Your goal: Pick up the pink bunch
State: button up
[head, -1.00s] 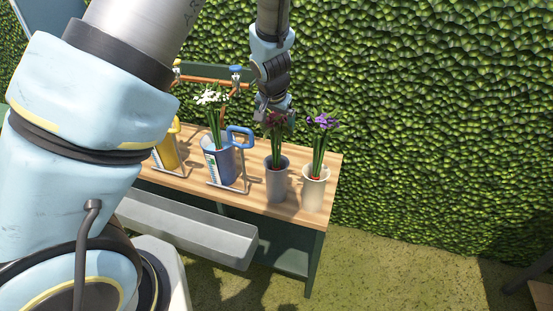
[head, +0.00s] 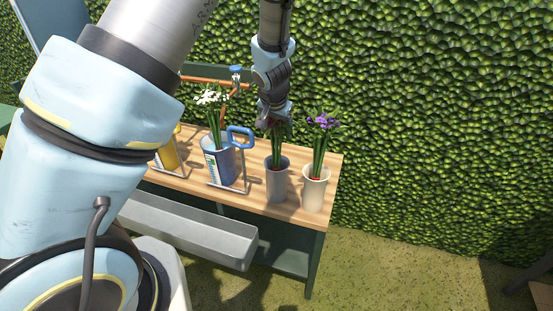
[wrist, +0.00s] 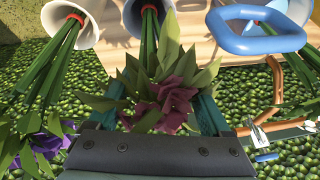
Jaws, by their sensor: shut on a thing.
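My gripper (head: 275,123) is over the grey vase (head: 277,182) on the wooden bench, pointing down at the pink bunch. It is shut on the pink bunch (wrist: 172,98), whose dark pink flowers and leaves lie between the teal fingers in the wrist view. In the head view the gripper covers most of the flowers, and the green stems (head: 278,147) run down into the grey vase. The stems' lower ends are hidden inside the vase.
A purple bunch (head: 323,122) stands in a white vase (head: 314,190) close on the right. A leafy hedge (head: 420,120) rises behind the bench (head: 255,199).

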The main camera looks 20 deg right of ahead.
grip_shut()
dwell(0.3)
notch_tip(320, 180, up, 18)
jog(key=p, duration=0.1)
jog(key=shift+p, duration=0.35)
jog(key=shift+r, duration=0.1)
notch_tip(320, 180, up, 2)
jog(key=shift+r+p, duration=0.15)
jog(key=shift+p, duration=0.95)
